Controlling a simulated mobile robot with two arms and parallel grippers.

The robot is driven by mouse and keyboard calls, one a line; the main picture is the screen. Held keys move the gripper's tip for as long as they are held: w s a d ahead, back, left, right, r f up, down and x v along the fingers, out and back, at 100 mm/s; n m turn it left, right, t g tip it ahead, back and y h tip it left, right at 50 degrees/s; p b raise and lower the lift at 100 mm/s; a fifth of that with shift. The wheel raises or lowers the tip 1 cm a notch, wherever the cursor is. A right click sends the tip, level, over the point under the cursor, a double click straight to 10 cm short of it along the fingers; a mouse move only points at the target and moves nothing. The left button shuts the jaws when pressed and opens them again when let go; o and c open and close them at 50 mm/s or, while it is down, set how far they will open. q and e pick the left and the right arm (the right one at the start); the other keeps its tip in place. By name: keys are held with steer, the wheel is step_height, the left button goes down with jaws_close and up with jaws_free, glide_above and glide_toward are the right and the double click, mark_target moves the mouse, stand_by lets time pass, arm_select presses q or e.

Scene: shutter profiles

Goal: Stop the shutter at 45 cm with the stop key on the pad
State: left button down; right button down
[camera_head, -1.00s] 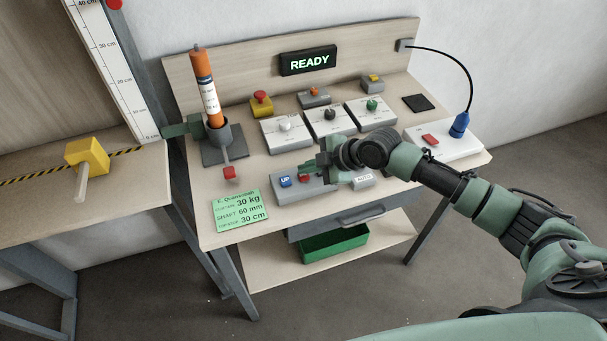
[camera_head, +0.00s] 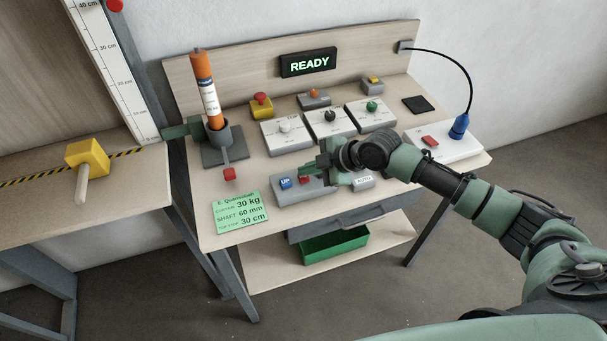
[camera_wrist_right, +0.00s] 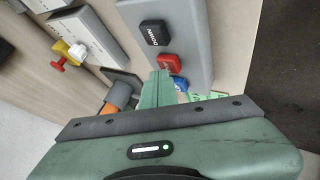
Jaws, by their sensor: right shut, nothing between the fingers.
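The grey key pad (camera_head: 327,188) lies at the front of the bench. It carries a blue UP key (camera_head: 285,183), a red key (camera_head: 304,180) and a white AUTO key (camera_head: 364,181). In the right wrist view, the red key (camera_wrist_right: 167,62) sits between a black DOWN key (camera_wrist_right: 155,33) and the blue key (camera_wrist_right: 180,83). My right gripper (camera_head: 306,170) is shut and empty, just above the pad near the red key; contact cannot be told. Its fingers also show in the wrist view (camera_wrist_right: 157,88). A height scale (camera_head: 115,65) stands at left; the shutter's edge is not clear. My left gripper is not in view.
A display (camera_head: 308,62) reads READY. Behind the pad stand control boxes (camera_head: 330,121) and a red mushroom button (camera_head: 261,99). An orange tube (camera_head: 202,72) stands in a grey holder.

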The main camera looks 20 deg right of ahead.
mark_target(307, 178)
steer(key=shift+r, duration=0.55)
step_height(307, 178, up, 5)
steer(key=p, duration=0.4)
stand_by(0.4)
